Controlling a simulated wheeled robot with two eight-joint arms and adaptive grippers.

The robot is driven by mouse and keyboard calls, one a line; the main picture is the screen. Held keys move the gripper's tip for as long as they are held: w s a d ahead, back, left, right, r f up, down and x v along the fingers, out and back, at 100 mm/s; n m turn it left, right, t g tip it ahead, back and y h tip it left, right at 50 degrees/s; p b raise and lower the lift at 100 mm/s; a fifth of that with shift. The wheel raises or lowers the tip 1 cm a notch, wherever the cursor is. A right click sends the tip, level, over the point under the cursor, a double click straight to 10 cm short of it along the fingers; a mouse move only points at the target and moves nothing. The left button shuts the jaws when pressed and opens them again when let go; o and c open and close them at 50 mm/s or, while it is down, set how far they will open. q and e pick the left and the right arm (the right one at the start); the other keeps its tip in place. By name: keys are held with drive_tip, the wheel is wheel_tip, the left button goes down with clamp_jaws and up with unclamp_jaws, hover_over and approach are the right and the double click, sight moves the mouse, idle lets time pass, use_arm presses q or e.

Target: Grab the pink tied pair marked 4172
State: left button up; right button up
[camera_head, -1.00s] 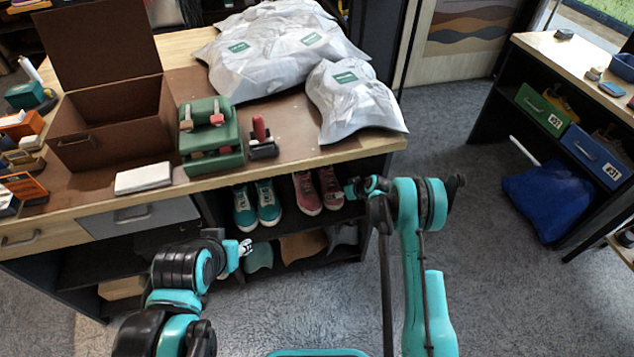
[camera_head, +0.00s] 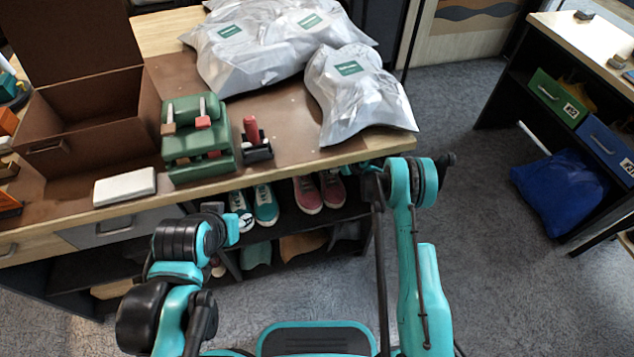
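A pink pair of sneakers (camera_head: 320,190) stands on the shelf under the workbench top, toes toward me. Its tie and any number are too small to read. A teal pair (camera_head: 265,207) stands to its left on the same shelf. My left gripper (camera_head: 242,224) is in front of the teal pair's toes, low and left of the pink pair; its fingers are too small and overlapped to read. My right gripper (camera_head: 368,167) is at the bench's front edge, right of the pink pair, mostly hidden by its own arm. I see nothing held in either.
The workbench edge (camera_head: 290,170) overhangs the shoes. On top are silver bags (camera_head: 360,95), a green press (camera_head: 197,140), a brown open box (camera_head: 90,115) and a white block (camera_head: 125,186). Floor is clear at right, up to a blue bag (camera_head: 560,190).

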drive_tip(key=b+x, duration=0.2)
drive_tip(key=x, duration=0.2)
drive_tip(key=shift+f, duration=0.1)
drive_tip(key=shift+w+a+f, duration=0.15)
drive_tip(key=shift+w+f, duration=0.1)
drive_tip(key=shift+w, duration=0.05)
drive_tip(key=shift+r, duration=0.1)
drive_tip(key=shift+c, duration=0.9)
drive_tip(key=shift+s, duration=0.1)
drive_tip(key=c, duration=1.5)
clamp_jaws()
drive_tip(key=shift+r, duration=0.2)
